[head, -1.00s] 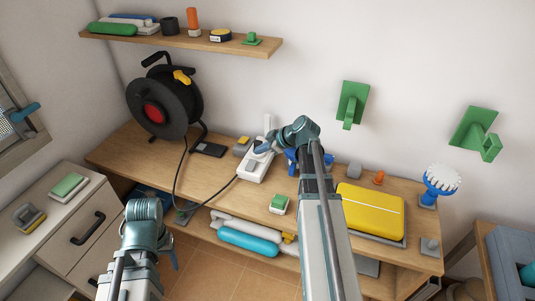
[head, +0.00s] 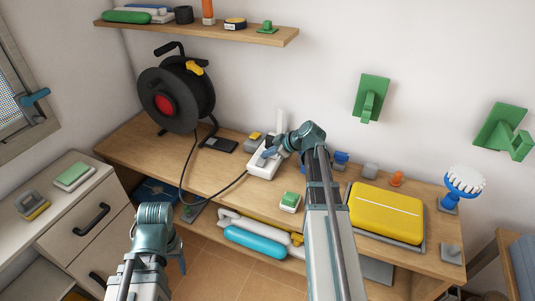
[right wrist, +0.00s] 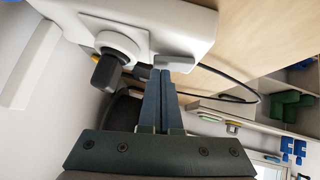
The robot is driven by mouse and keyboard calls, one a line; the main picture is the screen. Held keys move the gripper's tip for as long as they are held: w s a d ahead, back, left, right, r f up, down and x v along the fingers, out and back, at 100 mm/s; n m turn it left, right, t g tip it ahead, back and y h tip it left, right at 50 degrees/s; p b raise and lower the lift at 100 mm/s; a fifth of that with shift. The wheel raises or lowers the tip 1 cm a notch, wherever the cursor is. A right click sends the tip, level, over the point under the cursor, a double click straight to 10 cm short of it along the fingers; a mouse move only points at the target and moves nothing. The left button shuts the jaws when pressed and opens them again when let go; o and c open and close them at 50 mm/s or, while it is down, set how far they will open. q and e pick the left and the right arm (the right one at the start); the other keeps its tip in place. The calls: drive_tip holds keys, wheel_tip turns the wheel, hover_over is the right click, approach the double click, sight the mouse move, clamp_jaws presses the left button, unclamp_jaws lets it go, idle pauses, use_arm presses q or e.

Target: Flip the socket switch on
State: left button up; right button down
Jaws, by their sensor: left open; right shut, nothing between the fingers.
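The white socket block (head: 259,172) lies on the wooden desk, with a black cable running to it. In the right wrist view the socket (right wrist: 190,25) fills the top, with a dark plug (right wrist: 105,70) in its round outlet and a pale raised switch (right wrist: 175,63) beside it. My right gripper (head: 268,153) is shut and empty over the socket. In the right wrist view its fingertips (right wrist: 160,72) are right at the switch; I cannot tell whether they touch. The switch's on or off position is unclear. My left gripper (head: 181,264) is open and empty, low in front of the desk.
A black cable reel (head: 177,95) stands left of the socket. A green-topped block (head: 290,201), a yellow case (head: 386,211) and a blue brush (head: 463,183) are to the right. A wall shelf (head: 215,33) hangs above, and a drawer cabinet (head: 65,215) stands at left.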

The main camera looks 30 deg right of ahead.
drive_tip(key=shift+w+d+f+y+b, duration=0.3)
drive_tip(key=shift+w+d+f+b, duration=0.05)
drive_tip(key=shift+f, duration=0.05)
drive_tip(key=shift+s+a+r+m+g, duration=0.1)
drive_tip(key=shift+s+m+g, duration=0.1)
drive_tip(key=shift+m+g, duration=0.1)
drive_tip(key=shift+s+a, duration=0.15)
drive_tip(key=shift+a, duration=0.05)
drive_tip(key=shift+s+a, duration=0.45)
drive_tip(key=shift+a, duration=0.1)
drive_tip(key=shift+w+r+p, duration=0.1)
drive_tip(key=shift+r+p, duration=0.1)
drive_tip(key=shift+p, duration=0.15)
